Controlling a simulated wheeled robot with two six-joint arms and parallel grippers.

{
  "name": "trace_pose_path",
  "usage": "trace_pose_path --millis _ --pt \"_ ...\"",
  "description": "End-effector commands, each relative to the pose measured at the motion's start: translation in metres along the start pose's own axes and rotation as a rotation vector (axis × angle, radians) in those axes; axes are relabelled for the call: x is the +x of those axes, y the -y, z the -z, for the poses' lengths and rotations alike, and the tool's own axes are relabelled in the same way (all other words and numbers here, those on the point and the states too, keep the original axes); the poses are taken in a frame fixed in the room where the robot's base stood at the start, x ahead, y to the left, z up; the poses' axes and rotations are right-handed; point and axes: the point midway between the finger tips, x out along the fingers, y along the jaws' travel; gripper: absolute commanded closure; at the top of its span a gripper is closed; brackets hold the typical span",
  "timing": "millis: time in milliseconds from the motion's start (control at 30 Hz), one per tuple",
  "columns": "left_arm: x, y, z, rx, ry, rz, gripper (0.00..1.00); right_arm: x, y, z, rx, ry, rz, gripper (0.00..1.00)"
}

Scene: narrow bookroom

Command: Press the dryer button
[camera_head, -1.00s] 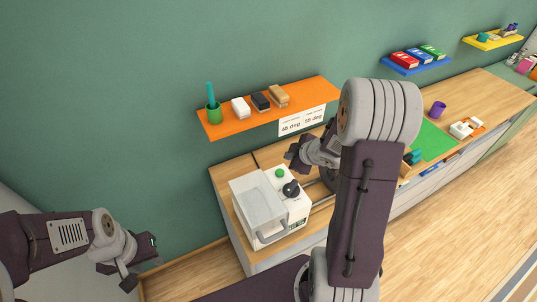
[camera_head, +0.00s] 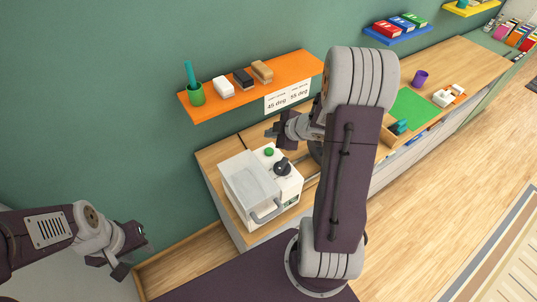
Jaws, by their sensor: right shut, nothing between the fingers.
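The dryer (camera_head: 255,190) is a white box with a clear-looking lid and a grey handle, standing on the wooden counter. Its green button (camera_head: 269,152) is on the top at the back right, beside a black knob (camera_head: 282,167). My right gripper (camera_head: 271,133) is shut and empty, just above and behind the green button, apart from it in the picture. My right arm hides part of the counter to the right. My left gripper (camera_head: 132,256) is at the lower left, away from the dryer; its finger gap is not clear.
A green mat (camera_head: 412,106), purple cup (camera_head: 420,78) and white item (camera_head: 443,97) lie on the counter to the right. Wooden floor is open at right.

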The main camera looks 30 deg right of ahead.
Motion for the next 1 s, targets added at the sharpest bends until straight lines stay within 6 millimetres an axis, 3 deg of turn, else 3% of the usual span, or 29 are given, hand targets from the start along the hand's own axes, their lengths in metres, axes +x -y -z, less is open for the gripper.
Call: trace_pose_path --millis 33,300,1000 --pt "0.016 0.000 -0.002 0.000 0.000 0.000 0.64 0.011 0.008 -0.008 0.000 0.000 -0.001 1.00" --pt "0.049 0.001 -0.005 0.000 0.000 0.000 0.64 0.035 0.025 -0.025 0.000 0.000 0.000 1.00" --pt "0.051 0.001 -0.005 0.000 0.000 0.000 0.64 0.037 0.027 -0.027 0.000 0.000 0.000 1.00"
